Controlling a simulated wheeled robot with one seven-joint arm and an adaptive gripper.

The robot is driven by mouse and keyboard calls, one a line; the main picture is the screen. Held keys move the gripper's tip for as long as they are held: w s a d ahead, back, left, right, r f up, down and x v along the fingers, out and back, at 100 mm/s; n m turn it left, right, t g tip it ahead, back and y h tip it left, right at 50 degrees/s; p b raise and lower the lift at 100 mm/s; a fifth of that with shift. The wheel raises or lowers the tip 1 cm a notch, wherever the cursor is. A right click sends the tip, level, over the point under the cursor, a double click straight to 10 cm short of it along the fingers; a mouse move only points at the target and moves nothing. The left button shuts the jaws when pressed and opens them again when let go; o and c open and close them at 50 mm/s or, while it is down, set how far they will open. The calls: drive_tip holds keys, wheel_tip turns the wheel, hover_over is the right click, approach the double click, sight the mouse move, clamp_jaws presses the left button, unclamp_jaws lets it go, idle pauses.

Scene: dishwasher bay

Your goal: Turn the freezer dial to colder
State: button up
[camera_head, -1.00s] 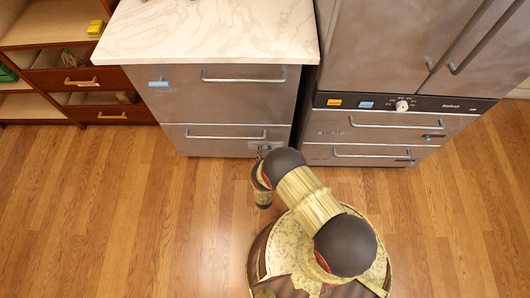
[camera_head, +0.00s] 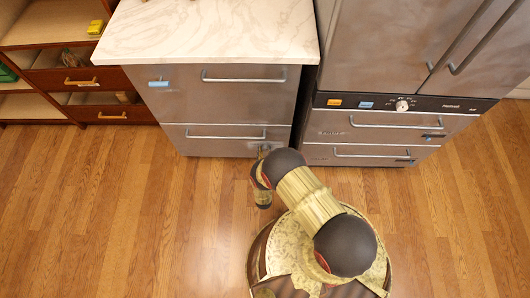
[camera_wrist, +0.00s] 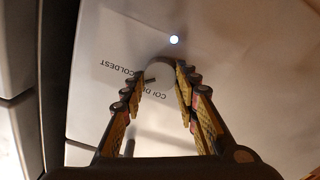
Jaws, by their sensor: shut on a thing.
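The freezer dial (camera_wrist: 158,68) is a small pale round knob in the wrist view, with a short dark mark near its lower edge. Upside-down lettering beside it reads COLDEST, and a second, partly covered word is below. My gripper (camera_wrist: 167,78) is shut on the dial, with a fingertip at either side of it. In the head view, my arm reaches to the lower right of the lower steel drawer (camera_head: 212,140) under the marble counter. The dial and my fingertips are mostly hidden there behind my arm.
A small bright light (camera_wrist: 174,39) shows above the dial. A steel refrigerator (camera_head: 375,60) with its own white knob (camera_head: 402,105) stands to the right. Wooden shelves (camera_head: 50,60) stand at the left. The wooden floor (camera_head: 130,220) is clear.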

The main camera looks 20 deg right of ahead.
drive_tip(key=n, duration=0.5)
drive_tip(key=shift+a+n, duration=0.1)
drive_tip(key=shift+n, duration=0.2)
drive_tip(key=shift+f+n, duration=0.1)
drive_tip(key=shift+n, duration=2)
drive_tip(key=o, duration=1.2)
drive_tip(key=shift+c, duration=0.2)
drive_tip(key=v, duration=1.2)
